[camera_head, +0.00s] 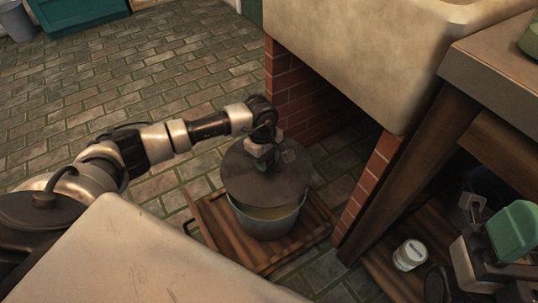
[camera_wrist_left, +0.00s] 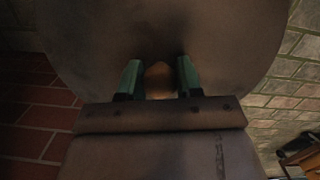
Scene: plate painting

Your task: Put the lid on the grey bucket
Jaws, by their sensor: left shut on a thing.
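The lid (camera_head: 243,180) is a dark round disc held over the grey bucket (camera_head: 268,226). My left gripper (camera_head: 268,161) is shut on the lid's knob from above. In the left wrist view the knob (camera_wrist_left: 158,80) sits between the green fingers, with the lid (camera_wrist_left: 90,40) spread around it. The lid hides the back of the bucket's opening. At the front, the bucket's rim and some pale yellowish content show below the lid's edge.
The bucket stands on a low wooden slatted platform (camera_head: 213,218) on the brick floor. A stone sink (camera_head: 370,50) on brick supports (camera_head: 368,185) stands close behind and right. A pale tabletop (camera_head: 140,255) is in front. A white jar (camera_head: 409,255) stands on a wooden shelf at right.

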